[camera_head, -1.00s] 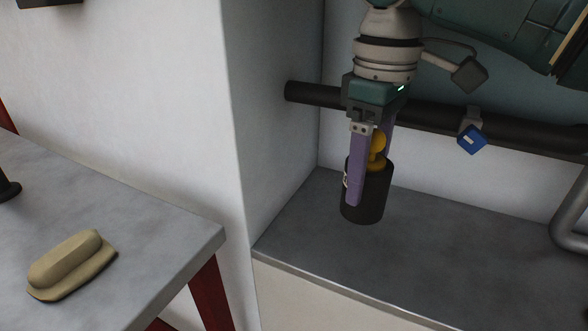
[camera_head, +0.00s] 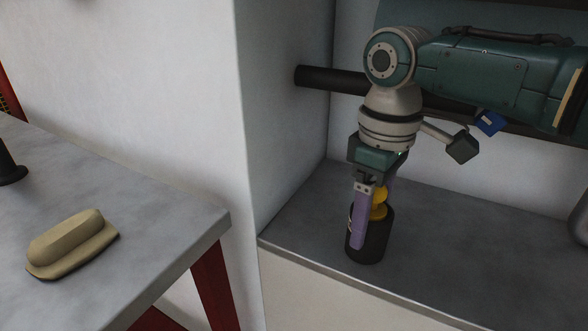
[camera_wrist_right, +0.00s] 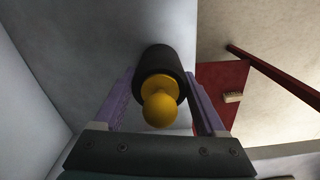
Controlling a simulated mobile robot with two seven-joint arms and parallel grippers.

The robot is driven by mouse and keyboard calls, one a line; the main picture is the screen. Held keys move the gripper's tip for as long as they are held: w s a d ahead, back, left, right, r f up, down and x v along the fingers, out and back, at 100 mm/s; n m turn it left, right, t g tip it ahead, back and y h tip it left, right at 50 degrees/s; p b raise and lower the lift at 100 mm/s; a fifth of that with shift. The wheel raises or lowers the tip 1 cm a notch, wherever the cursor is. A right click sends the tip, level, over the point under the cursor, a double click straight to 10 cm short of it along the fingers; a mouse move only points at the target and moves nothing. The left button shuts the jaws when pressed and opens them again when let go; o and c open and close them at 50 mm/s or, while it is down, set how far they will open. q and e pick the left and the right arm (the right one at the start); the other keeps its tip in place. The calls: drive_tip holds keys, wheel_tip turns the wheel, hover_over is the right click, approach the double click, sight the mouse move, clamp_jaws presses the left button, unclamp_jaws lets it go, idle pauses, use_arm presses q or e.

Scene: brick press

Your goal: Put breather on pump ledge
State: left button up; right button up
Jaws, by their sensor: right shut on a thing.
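The breather is a black cylinder with a yellow knob (camera_head: 371,236) on top. It stands upright between the purple fingers of my right gripper (camera_head: 364,238), which points down and is shut on it. The right wrist view also shows the breather (camera_wrist_right: 160,84) between both fingers, knob toward the camera. The pump ledge (camera_head: 450,225) is the grey shelf in the wall recess. The breather is over its left part, near the front edge; I cannot tell whether its base touches the surface. My left gripper is not in view.
A dark pipe (camera_head: 318,77) runs along the recess behind my right arm, with a blue tag (camera_head: 490,122) on it. A grey table (camera_head: 150,235) with red legs stands at left, holding a beige block-like object (camera_head: 72,243).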

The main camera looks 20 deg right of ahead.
drive_tip(key=o, duration=1.4)
drive_tip(key=shift+r, duration=0.1)
drive_tip(key=shift+r, duration=0.35)
wheel_tip(320, 180, up, 11)
drive_tip(key=p, duration=0.3)
drive_tip(key=shift+r, duration=0.25)
